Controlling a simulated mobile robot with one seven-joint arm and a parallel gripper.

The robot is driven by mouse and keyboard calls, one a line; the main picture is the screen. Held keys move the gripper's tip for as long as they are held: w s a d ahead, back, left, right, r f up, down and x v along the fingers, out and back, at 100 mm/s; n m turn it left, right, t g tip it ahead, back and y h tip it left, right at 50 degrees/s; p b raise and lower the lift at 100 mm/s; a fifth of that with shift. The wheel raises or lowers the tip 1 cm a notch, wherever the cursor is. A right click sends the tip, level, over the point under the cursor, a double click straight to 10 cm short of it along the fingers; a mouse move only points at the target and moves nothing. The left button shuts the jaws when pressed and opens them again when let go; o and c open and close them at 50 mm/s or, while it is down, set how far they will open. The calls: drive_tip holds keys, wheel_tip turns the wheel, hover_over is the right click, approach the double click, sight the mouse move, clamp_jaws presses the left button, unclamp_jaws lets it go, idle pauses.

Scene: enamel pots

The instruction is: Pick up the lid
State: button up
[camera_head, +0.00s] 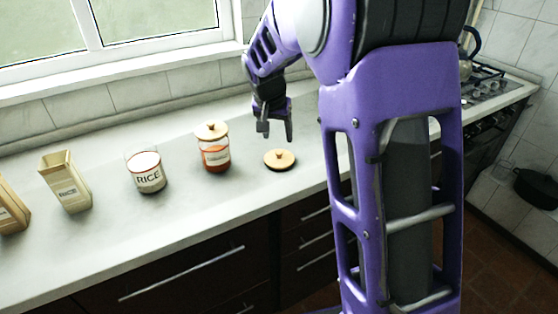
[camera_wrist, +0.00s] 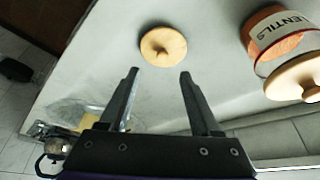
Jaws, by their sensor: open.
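A round wooden lid (camera_head: 280,160) with a small knob lies flat on the white counter, right of a lidded jar. In the wrist view the lid (camera_wrist: 163,46) is beyond my fingertips, near the middle of the gap between them. My gripper (camera_head: 275,136) is open and empty, above the counter and just behind the lid in the head view. In the wrist view both fingers of my gripper (camera_wrist: 158,74) are spread apart and touch nothing.
A lentils jar (camera_wrist: 280,38) with its own wooden lid (camera_head: 211,131) stands left of the loose lid in the head view. A glass rice jar (camera_head: 147,172) and a rice box (camera_head: 66,183) stand further left. The counter's front edge is close to the lid.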

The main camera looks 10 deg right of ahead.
sight(279, 152)
drive_tip(key=x, duration=0.5)
drive_tip(key=b+x, duration=0.1)
drive_tip(key=x, duration=0.2)
drive_tip(key=shift+w+a+f, duration=0.15)
drive_tip(key=shift+w+f, duration=0.05)
drive_tip(key=shift+w, duration=0.2)
clamp_jaws()
